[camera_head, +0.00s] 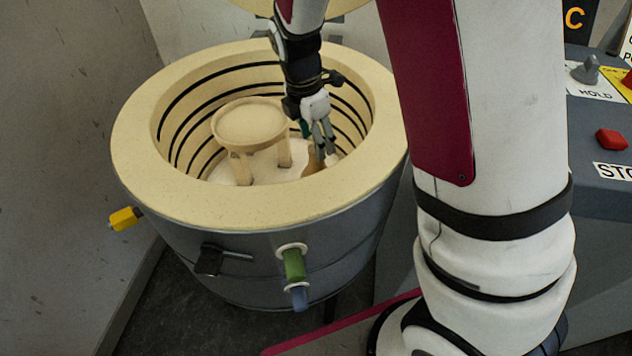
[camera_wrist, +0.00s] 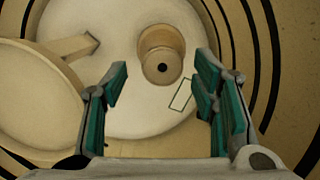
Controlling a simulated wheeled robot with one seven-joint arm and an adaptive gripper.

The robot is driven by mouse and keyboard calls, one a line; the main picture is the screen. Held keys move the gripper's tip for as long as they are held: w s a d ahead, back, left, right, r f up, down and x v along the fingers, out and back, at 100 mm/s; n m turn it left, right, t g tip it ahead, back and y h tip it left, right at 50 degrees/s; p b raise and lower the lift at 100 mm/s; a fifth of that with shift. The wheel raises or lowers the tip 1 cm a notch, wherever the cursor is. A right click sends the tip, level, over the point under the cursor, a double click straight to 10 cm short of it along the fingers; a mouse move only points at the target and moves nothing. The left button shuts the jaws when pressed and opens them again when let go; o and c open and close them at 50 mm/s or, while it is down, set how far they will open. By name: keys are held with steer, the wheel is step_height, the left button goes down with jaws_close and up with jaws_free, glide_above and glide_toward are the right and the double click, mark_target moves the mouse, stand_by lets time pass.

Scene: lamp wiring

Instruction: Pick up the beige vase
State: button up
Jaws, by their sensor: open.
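The beige vase (camera_wrist: 162,50) stands on the pale round floor inside a kiln-like tub (camera_head: 145,150). The wrist view looks down on its round top, which has a small dark hole. In the head view only a tan bit of it (camera_head: 313,170) shows behind the fingers. My gripper (camera_head: 324,147) reaches down into the tub from above. Its green-lined fingers (camera_wrist: 163,80) are open and apart, with nothing between them. In the wrist picture the vase lies beyond the fingertips, roughly centred on the gap. I cannot tell the exact height between them.
A round beige shelf on posts (camera_head: 250,122) stands left of the vase in the tub; it also shows in the wrist view (camera_wrist: 40,105). The grooved tub wall (camera_head: 185,125) curves close around. A control panel with a red knob (camera_head: 611,139) is at the right.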

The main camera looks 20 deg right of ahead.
mark_target(313, 166)
steer(key=shift+d+f+b, duration=0.15)
steer(key=shift+f+b, duration=0.35)
steer(key=shift+f, duration=0.9)
steer(key=shift+d+f+b, duration=0.1)
steer(key=shift+f+b, duration=0.35)
steer(key=shift+f, duration=0.9)
jaws_close()
